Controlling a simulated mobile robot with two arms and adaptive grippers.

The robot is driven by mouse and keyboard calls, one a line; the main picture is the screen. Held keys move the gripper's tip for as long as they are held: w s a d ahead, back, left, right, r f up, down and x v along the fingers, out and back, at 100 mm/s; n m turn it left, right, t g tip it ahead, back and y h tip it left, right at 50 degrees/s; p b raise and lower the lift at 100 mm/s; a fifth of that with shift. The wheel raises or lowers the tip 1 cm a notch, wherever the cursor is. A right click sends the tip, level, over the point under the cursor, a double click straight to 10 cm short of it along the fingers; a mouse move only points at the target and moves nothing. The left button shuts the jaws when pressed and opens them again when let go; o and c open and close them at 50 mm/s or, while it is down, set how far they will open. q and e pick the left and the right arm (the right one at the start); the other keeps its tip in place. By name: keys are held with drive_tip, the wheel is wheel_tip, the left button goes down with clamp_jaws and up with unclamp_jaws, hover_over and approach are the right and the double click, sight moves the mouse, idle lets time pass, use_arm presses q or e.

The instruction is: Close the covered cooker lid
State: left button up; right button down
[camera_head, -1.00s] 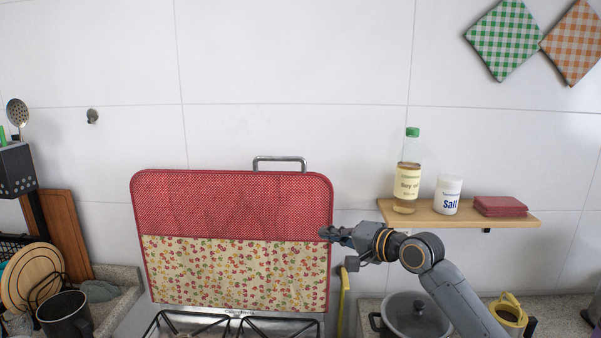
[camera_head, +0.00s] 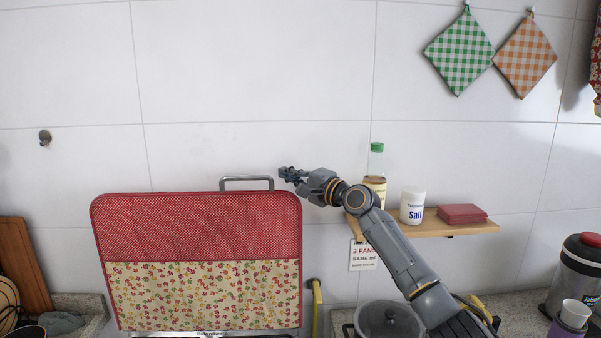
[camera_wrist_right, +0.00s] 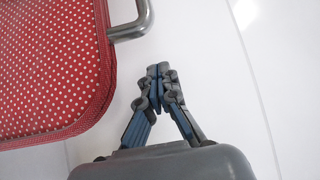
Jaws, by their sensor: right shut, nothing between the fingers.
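The cooker lid (camera_head: 200,228) stands upright against the tiled wall, wrapped in a red dotted and floral fabric cover. A metal handle (camera_head: 247,179) sticks up from its top edge. My right gripper (camera_head: 283,174) is shut and empty, just right of the handle and above the lid's top right corner. In the right wrist view the shut fingertips (camera_wrist_right: 158,72) are apart from the red cover (camera_wrist_right: 48,68) and from the handle (camera_wrist_right: 133,27). The left gripper is not in view.
A wooden shelf (camera_head: 440,230) with a bottle (camera_head: 376,160), salt jar (camera_head: 412,205) and red cloths (camera_head: 462,214) is behind my right arm. A lidded pot (camera_head: 388,320) is below it. Pot holders (camera_head: 460,53) hang upper right. The wall above the lid is clear.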

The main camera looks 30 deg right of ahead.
sight(283, 192)
drive_tip(key=shift+s+a+f+p, duration=0.1)
drive_tip(key=shift+s+a+p, duration=0.95)
drive_tip(key=shift+s+a, duration=0.15)
drive_tip(key=shift+s+a+f, duration=0.1)
drive_tip(key=shift+s+a, duration=0.05)
drive_tip(key=shift+a, duration=0.05)
drive_tip(key=shift+f, duration=0.1)
